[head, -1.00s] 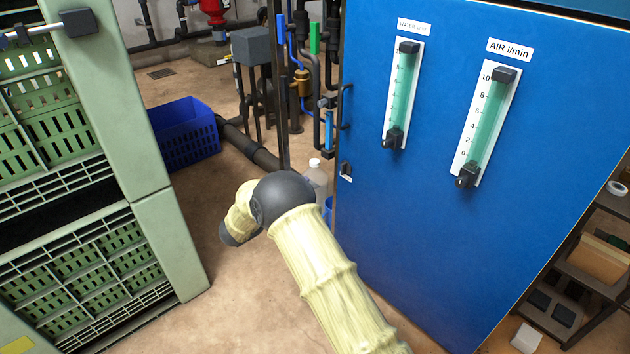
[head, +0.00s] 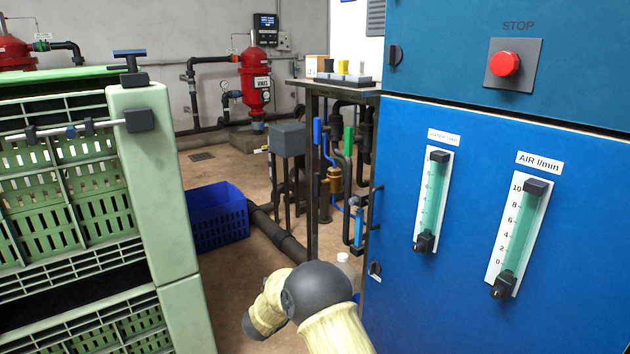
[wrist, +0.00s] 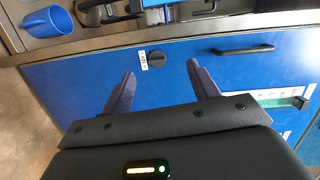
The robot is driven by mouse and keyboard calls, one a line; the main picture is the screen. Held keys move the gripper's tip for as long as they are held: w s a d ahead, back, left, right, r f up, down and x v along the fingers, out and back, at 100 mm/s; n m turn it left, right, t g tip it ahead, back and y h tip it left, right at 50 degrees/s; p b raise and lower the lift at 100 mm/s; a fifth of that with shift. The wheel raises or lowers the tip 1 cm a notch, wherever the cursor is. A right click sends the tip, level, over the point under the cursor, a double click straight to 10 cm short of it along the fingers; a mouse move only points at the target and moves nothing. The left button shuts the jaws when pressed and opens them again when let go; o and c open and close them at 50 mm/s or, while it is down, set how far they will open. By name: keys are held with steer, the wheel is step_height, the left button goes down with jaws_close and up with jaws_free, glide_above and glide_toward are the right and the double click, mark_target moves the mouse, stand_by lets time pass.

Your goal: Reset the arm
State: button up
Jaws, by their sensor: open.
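My arm (head: 318,291) shows at the bottom centre of the head view, in a pale yellow sleeve with a dark round joint. It bends to the left, and its far end is low over the floor; the fingers are not visible there. In the wrist view my gripper (wrist: 158,88) has its two dark fingers spread wide apart with nothing between them. The fingers point toward the blue cabinet front (wrist: 85,85), near a black round latch (wrist: 156,61) with a small white label. A black bar handle (wrist: 243,51) is to the right of the fingers.
The blue cabinet (head: 465,200) with two flow gauges and a red stop button (head: 505,64) fills the right. Green crates (head: 175,180) stand at left. A blue basket (head: 215,215) and pipes lie behind. A blue cup (wrist: 47,22) shows in the wrist view. Some floor between is open.

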steer(key=s+d+r+n+y+p, duration=0.25)
steer(key=r+n+y, duration=0.55)
steer(key=n+y, duration=0.45)
steer(key=s+d+f+n+g+p, duration=0.1)
steer(key=s+d+n+g, duration=0.3)
steer(key=s, duration=0.6)
steer(key=s+d+n+g, duration=0.3)
steer(key=s+d+n, duration=0.15)
steer(key=s, duration=0.65)
steer(key=s+d+f+n+g+p, duration=0.1)
steer(key=s+d+n+g, duration=0.3)
steer(key=s, duration=0.6)
step_height(320, 180, up, 38)
steer(key=a+t+p, duration=0.1)
steer(key=p, duration=3.6)
steer(key=shift+w+a+f+n, duration=0.2)
steer(key=shift+w+n, duration=0.05)
steer(key=shift+n, duration=0.15)
steer(key=shift+h, duration=0.25)
